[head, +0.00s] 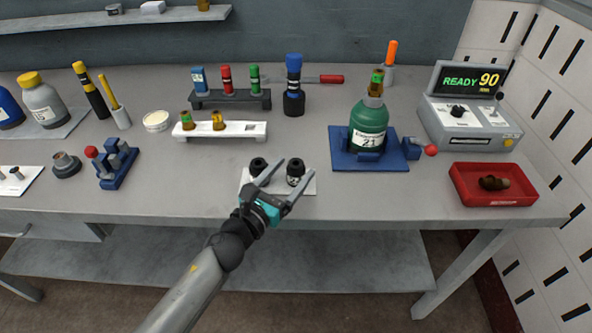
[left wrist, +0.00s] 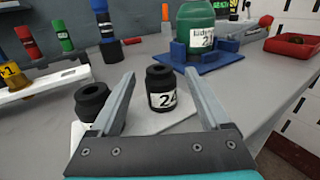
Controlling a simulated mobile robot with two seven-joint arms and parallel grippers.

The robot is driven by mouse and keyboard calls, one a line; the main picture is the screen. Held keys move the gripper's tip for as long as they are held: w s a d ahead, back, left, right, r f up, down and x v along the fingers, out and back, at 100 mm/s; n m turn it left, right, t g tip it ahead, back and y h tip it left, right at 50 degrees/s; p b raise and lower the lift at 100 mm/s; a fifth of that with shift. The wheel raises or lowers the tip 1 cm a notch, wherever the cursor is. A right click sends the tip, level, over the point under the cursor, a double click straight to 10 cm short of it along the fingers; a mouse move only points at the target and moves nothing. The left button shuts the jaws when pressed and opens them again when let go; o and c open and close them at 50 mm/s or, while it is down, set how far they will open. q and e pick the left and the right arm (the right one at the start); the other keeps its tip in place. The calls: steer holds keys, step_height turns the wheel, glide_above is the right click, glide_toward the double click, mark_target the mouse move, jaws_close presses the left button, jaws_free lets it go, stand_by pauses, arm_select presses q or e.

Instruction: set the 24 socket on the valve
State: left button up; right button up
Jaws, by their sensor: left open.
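The 24 socket (head: 295,173) is a black cylinder with a white label, upright on a white plate (head: 308,187). In the left wrist view the 24 socket (left wrist: 161,88) stands between and ahead of the two fingers. A second black socket (head: 258,167) stands to its left on the plate. My left gripper (head: 290,178) is open and empty, fingers pointing at the sockets. A green bottle (head: 368,125) labelled 21 stands in a blue holder (head: 340,159), with a brass valve (head: 377,82) on top. My right gripper is not in view.
A white rack (head: 245,131) with brass fittings and a dark rack (head: 230,100) with coloured tools stand behind. A blue-topped tool (head: 293,90) is beside them. A red tray (head: 470,199) and a READY 90 device (head: 467,125) are at right. The front middle-right table is clear.

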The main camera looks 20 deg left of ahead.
arm_select(q)
steer(key=shift+x, duration=0.8)
jaws_close()
